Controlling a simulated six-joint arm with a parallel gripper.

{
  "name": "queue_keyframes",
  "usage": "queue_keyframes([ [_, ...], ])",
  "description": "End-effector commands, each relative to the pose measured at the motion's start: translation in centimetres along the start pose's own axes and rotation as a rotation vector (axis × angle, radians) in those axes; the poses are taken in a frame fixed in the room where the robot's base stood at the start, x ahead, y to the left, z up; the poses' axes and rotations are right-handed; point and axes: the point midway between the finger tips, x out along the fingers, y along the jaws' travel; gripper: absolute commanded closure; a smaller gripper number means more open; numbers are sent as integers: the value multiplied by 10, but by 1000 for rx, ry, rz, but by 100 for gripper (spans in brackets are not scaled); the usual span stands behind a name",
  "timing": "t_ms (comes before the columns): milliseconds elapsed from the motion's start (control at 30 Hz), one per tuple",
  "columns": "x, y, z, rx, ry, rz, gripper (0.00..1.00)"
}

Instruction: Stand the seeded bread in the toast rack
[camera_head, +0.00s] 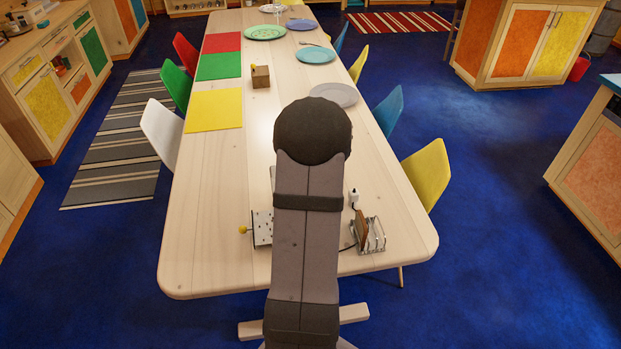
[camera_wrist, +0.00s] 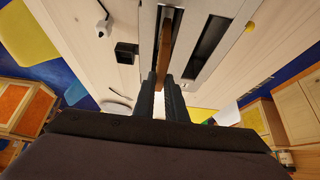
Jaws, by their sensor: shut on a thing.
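In the wrist view my gripper (camera_wrist: 161,85) is shut on a thin brown slice, the seeded bread (camera_wrist: 166,38), seen edge-on. The slice lines up with one slot of the pale grey toaster (camera_wrist: 222,42); how deep it sits in the slot cannot be told. The other slot shows dark and empty. In the head view my arm hides the gripper and part of the toaster (camera_head: 262,228). The wire toast rack (camera_head: 377,238) stands to the right of my arm, near the table's front right corner, with a brown slice (camera_head: 361,226) at its left side.
A small white object (camera_head: 353,197) stands behind the rack, and a dark cord runs near it. A wooden box (camera_head: 260,76), plates and coloured mats (camera_head: 213,110) lie farther along the table (camera_head: 200,250). The table's front left is clear.

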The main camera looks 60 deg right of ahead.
Motion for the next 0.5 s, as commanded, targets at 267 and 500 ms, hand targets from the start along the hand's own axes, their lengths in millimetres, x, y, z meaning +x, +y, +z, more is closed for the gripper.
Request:
queue_keyframes([
  [267,-37,0,-24,-1,3,1,98],
  [500,-51,0,-33,0,0,1,98],
])
